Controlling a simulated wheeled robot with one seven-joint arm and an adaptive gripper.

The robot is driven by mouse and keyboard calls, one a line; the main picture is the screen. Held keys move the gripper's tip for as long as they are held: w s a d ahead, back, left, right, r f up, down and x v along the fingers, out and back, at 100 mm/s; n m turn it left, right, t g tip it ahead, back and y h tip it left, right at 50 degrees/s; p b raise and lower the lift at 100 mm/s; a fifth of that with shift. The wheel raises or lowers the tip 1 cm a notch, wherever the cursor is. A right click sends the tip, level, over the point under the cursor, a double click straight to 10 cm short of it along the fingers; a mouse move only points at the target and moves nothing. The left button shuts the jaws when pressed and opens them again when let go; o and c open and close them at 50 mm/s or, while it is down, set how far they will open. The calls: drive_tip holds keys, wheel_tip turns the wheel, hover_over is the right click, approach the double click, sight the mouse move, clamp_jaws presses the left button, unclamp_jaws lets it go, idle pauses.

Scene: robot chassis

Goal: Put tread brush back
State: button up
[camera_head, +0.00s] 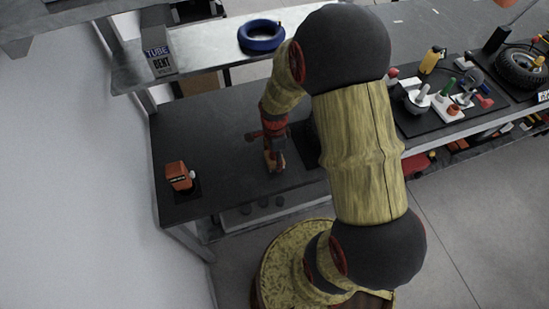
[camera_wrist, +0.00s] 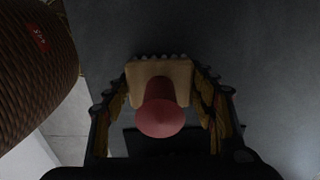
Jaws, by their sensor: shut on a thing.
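In the wrist view, my gripper (camera_wrist: 163,78) is shut on what looks like the tread brush (camera_wrist: 178,72), a tan block with dark bristle tips along its far edge. A round pink-red knob (camera_wrist: 162,118) on the brush faces the camera. The fingers flank the block on both sides. In the head view, my gripper (camera_head: 275,162) is over the dark bench top (camera_head: 225,135), left of my large arm links; the brush cannot be made out clearly there. A darker mat (camera_head: 303,142) lies close to the gripper, partly hidden by my arm.
An orange device (camera_head: 179,176) sits on a small mat at the bench's left end. A blue ring (camera_head: 261,36) and a labelled box (camera_head: 157,50) are on the back shelf. Several tools and a tire (camera_head: 521,68) crowd the right. The bench between device and gripper is clear.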

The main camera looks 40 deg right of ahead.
drive_tip(key=shift+f, duration=0.1)
drive_tip(key=o, duration=1)
drive_tip(key=shift+o, duration=0.5)
wheel_tip(320, 180, up, 12)
drive_tip(key=p, duration=0.3)
drive_tip(key=shift+p, duration=0.4)
wheel_tip(320, 180, up, 7)
drive_tip(key=a+n+t, duration=0.1)
drive_tip(key=a+n, duration=0.1)
drive_tip(key=n, duration=0.2)
wheel_tip(320, 180, up, 8)
drive_tip(key=n+t, duration=0.2)
drive_tip(key=n, duration=0.3)
hover_over(269, 160)
drive_tip(key=s+a, duration=0.3)
drive_tip(key=a, duration=0.1)
drive_tip(key=s+a+r+n+t, duration=0.2)
drive_tip(key=s+a+r+n, duration=0.3)
drive_tip(key=s+r+n, duration=0.4)
drive_tip(key=r+n, duration=0.1)
drive_tip(key=n, duration=0.2)
drive_tip(key=shift+s+a+t, duration=0.15)
drive_tip(key=shift+a+t, duration=0.15)
drive_tip(key=shift+a, duration=0.1)
